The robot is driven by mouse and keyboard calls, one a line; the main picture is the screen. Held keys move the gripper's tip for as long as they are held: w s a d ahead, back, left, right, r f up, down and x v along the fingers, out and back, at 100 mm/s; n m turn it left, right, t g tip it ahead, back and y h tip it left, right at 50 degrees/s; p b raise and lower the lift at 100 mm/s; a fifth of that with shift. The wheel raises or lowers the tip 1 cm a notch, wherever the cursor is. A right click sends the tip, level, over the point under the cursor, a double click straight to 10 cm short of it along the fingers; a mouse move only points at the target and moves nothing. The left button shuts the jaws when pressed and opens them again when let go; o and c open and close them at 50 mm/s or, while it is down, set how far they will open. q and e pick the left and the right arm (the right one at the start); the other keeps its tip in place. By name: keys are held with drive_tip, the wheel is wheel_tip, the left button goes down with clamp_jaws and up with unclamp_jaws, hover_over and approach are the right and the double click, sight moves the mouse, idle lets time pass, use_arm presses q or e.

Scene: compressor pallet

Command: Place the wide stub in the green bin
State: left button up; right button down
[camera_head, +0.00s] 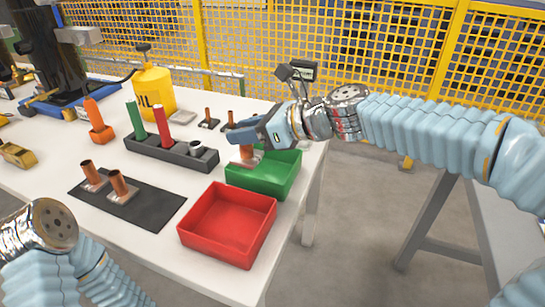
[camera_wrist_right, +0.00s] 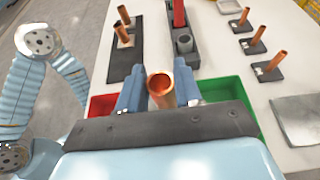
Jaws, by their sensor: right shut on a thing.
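My right gripper (camera_head: 246,138) is shut on a copper wide stub (camera_head: 247,153). It holds the stub roughly upright over the far left part of the green bin (camera_head: 283,182). The stub's lower end, with a light plate, shows near the bin's rim; whether it touches the bin is unclear. In the right wrist view the stub's open top (camera_wrist_right: 160,86) shows between the two blue fingers, with the green bin (camera_wrist_right: 240,95) beneath at right. My left arm is at lower left in the head view, its gripper out of frame.
The red bin (camera_head: 228,222) stands in front of the green one. Two similar stubs (camera_head: 120,186) stand on a black mat (camera_head: 150,207). A dark rack (camera_head: 190,155) with green and red cylinders is left of the bins. Thinner copper stubs (camera_head: 208,118) stand behind.

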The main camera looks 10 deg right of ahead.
drive_tip(key=w+d+f, duration=0.1)
drive_tip(key=d+f, duration=0.1)
drive_tip(key=f, duration=0.1)
drive_tip(key=w+d+f+b, duration=0.1)
drive_tip(key=d+f, duration=0.1)
drive_tip(key=f, duration=0.2)
drive_tip(key=w+d+f, duration=0.2)
drive_tip(key=d+f, duration=0.1)
drive_tip(key=shift+d+f, duration=0.1)
drive_tip(key=shift+f, duration=0.15)
drive_tip(key=c, duration=0.8)
unclamp_jaws()
drive_tip(key=shift+o, duration=0.2)
drive_tip(key=v, duration=1.2)
